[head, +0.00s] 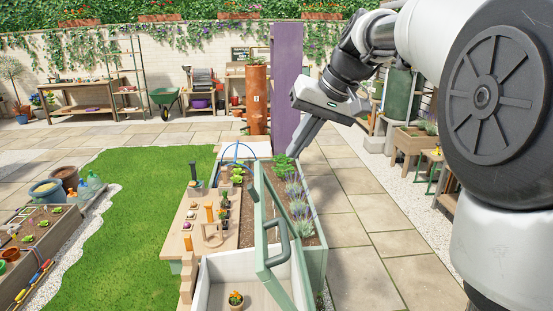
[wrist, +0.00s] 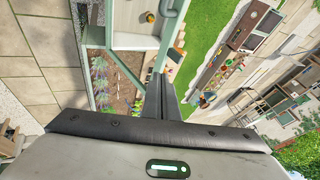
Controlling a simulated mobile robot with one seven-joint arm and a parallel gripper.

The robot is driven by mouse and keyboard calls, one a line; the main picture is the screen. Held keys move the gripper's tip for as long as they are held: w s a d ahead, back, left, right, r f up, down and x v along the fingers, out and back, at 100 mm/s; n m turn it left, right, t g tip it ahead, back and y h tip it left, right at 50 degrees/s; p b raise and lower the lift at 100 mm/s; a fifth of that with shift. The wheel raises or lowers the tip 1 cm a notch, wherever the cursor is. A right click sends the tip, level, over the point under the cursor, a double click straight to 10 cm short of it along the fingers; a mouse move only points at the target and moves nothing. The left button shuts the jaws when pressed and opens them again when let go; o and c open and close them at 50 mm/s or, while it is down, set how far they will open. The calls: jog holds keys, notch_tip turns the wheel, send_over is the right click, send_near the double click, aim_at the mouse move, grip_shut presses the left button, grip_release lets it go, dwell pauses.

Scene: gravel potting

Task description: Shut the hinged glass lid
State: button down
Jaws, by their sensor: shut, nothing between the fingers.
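The hinged lid (head: 260,225) has a pale green frame and stands raised and steeply tilted at the right side of its box in the head view. A thick grey-green handle (head: 284,245) sticks out on its near side. The box (head: 203,280) below is open, with pale inner walls, and also shows at the top of the wrist view (wrist: 133,40). My gripper (head: 293,153) is shut and empty. It hangs above and beyond the lid, to its right, pointing down, and looks apart from it. The shut fingers show in the wrist view (wrist: 158,82).
A small potted orange flower (head: 236,299) stands inside the box. A planter of lavender (head: 296,195) lies behind and right of the lid. A wooden bench (head: 228,238) with pots and tools is on the left. Paving (head: 365,235) on the right is clear.

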send_near(264, 206)
jog(key=w+r, duration=0.1)
jog(key=w, duration=0.2)
jog(key=a, duration=0.1)
jog(key=a+f, duration=0.2)
jog(key=shift+a, duration=0.35)
jog(key=shift+a, duration=0.1)
